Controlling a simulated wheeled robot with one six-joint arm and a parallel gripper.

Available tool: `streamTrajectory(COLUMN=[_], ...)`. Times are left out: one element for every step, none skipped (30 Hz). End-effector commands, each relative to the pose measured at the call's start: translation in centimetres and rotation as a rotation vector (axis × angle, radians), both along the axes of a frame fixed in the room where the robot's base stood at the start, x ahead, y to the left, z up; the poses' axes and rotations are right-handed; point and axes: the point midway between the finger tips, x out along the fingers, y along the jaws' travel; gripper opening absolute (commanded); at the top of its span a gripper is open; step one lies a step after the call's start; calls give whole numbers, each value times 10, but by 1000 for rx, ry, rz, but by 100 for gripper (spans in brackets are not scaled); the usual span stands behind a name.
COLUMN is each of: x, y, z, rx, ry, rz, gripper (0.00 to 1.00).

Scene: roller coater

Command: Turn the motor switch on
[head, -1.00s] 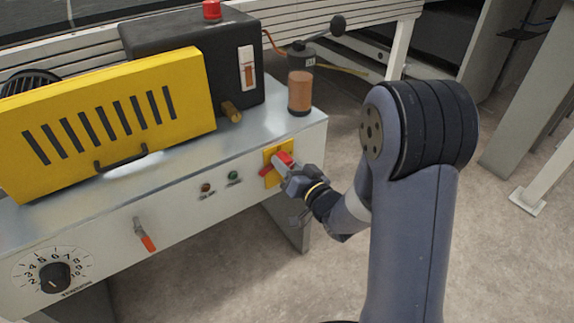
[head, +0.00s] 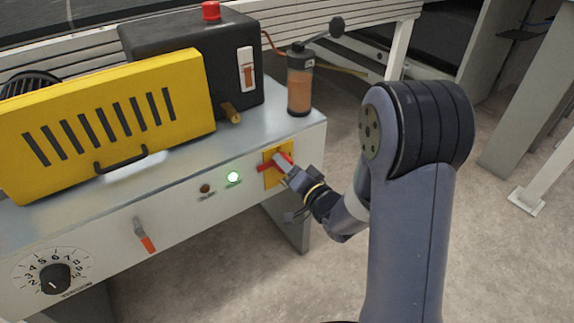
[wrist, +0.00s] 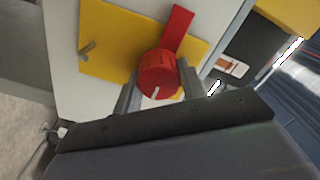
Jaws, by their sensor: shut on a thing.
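The motor switch is a red rotary handle (head: 265,166) on a yellow plate (head: 285,181) at the right end of the machine's front panel. In the wrist view the red knob (wrist: 158,75) has a white mark and a long red lever. My gripper (head: 284,164) is at the switch, with its two fingers on either side of the knob, shut on it. The fingers hide part of the handle in the head view. A green lamp (head: 233,177) left of the switch is lit. A dark brown lamp (head: 205,188) beside it is unlit.
A yellow slotted guard (head: 100,120) and a black box (head: 190,45) with a red button (head: 211,10) stand on the machine. An oil bottle (head: 299,90) stands above the switch. An orange-tipped lever (head: 146,240) and a numbered dial (head: 55,279) are further left.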

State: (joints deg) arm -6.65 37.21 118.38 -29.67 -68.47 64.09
Motion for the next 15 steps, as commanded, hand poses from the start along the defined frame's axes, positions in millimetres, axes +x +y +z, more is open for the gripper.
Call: streamTrajectory(x=[0,0,0,0,0,0,0,0,0,0,0,0,0,0,0], y=[0,0,0,0,0,0,0,0,0,0,0,0,0,0,0], z=[0,0,0,0,0,0,0,0,0,0,0,0,0,0,0], rx=[2,2,2,2,2,2,2,2,2,2,1,1,1,1,1], ry=[1,1,1,1,1,1,1,1,1,1,0,0,0,0,0], rz=[-1,-1,-1,-1,-1,-1,-1,-1,-1,-1,-1,-1,-1,-1,-1], gripper=[16,16,16,16,16,16,41,44,47,50,52,55,58,60,61])
